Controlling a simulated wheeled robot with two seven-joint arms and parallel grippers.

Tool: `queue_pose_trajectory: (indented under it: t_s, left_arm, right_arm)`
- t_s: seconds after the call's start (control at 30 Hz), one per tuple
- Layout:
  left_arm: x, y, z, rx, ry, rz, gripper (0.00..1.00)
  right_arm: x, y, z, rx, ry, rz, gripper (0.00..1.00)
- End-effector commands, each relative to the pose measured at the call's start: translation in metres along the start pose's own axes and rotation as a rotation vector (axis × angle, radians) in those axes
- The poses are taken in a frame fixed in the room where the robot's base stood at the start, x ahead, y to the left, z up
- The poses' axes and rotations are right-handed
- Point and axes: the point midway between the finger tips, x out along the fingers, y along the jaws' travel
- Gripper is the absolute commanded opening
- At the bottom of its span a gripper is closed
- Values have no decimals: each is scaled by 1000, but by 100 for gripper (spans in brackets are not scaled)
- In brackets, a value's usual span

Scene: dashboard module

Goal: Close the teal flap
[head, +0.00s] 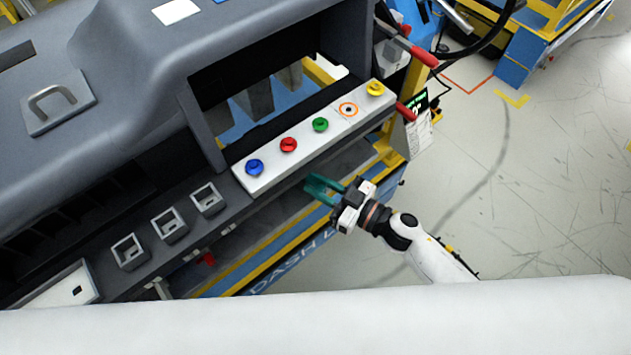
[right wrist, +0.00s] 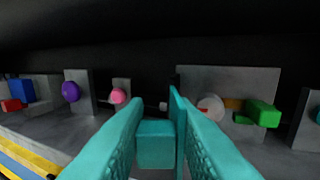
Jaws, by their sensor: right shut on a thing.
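In the right wrist view, a smooth teal block (right wrist: 155,145) sits between the teal textured fingers of my right gripper (right wrist: 157,135), which is shut on it. A thin teal plate (right wrist: 177,120), seen nearly edge-on, stands upright just right of the block; it looks like the teal flap. Whether block and plate are one piece I cannot tell. In the head view, my right gripper (head: 318,188) reaches from the right under the white button strip (head: 260,178). The flap cannot be told from the teal fingers there. My left gripper is not in view.
The wrist view shows a dark recess with grey upright plates (right wrist: 240,85), a purple knob (right wrist: 70,91), a pink knob (right wrist: 117,96) and a green block (right wrist: 263,113). The head view shows red-handled levers (head: 424,56) near the dashboard's right end.

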Motion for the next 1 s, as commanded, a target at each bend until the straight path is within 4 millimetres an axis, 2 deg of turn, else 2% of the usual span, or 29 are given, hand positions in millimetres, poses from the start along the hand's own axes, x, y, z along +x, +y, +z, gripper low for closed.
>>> queue_pose_trajectory:
  t_s: [0.17,0.37,0.7,1.0]
  left_arm:
    - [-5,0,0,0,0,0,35]
    - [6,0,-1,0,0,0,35]
    - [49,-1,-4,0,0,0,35]
    - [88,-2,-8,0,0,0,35]
  right_arm:
    - [-2,-10,-1,-6,4,175,0]
    - [-1,-20,-4,-7,3,365,0]
    - [4,-34,-8,-6,1,679,0]
    - [10,-42,-8,-3,2,891,0]
